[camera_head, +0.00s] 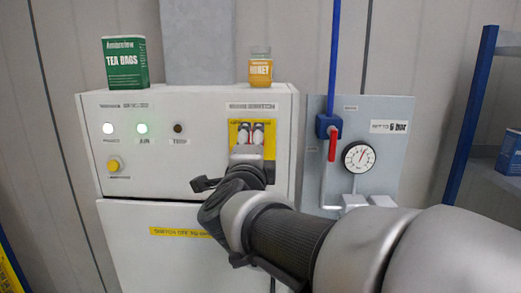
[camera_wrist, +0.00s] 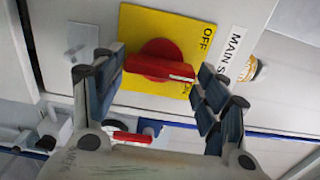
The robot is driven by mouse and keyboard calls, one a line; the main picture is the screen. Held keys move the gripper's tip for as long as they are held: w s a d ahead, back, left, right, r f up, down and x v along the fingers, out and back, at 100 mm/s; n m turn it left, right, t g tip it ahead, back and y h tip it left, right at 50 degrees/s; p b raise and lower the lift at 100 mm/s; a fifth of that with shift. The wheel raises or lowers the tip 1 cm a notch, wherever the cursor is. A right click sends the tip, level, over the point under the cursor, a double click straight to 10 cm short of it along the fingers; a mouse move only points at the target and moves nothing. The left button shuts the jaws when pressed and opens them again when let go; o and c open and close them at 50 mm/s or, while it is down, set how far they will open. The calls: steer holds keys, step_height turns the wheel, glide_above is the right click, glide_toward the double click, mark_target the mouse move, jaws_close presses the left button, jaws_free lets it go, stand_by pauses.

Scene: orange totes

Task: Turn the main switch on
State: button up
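The main switch is a red rotary knob with a bar handle (camera_wrist: 160,68) on a yellow plate (camera_wrist: 138,25) marked OFF and ON. The plate (camera_head: 234,136) is on the upper right front of the white cabinet (camera_head: 190,130). My gripper (camera_wrist: 163,72) is at the switch, its fingers apart, with the red bar spanning the gap between them. In the head view my gripper (camera_head: 250,133) covers most of the switch. I cannot tell whether a finger touches the bar. The bar's end lies near the ON mark and partly covers it; its exact setting is unclear.
A tea bags box (camera_head: 125,62) and a honey jar (camera_head: 260,66) stand on the cabinet. Lit lamps (camera_head: 142,128) and a yellow button (camera_head: 114,165) are at its left. A grey panel right of it holds a red valve handle (camera_head: 333,144) and a gauge (camera_head: 358,157).

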steer(key=o, duration=0.4)
steer(key=shift+c, duration=0.2)
steer(key=s, duration=1.2)
steer(key=shift+a, duration=0.2)
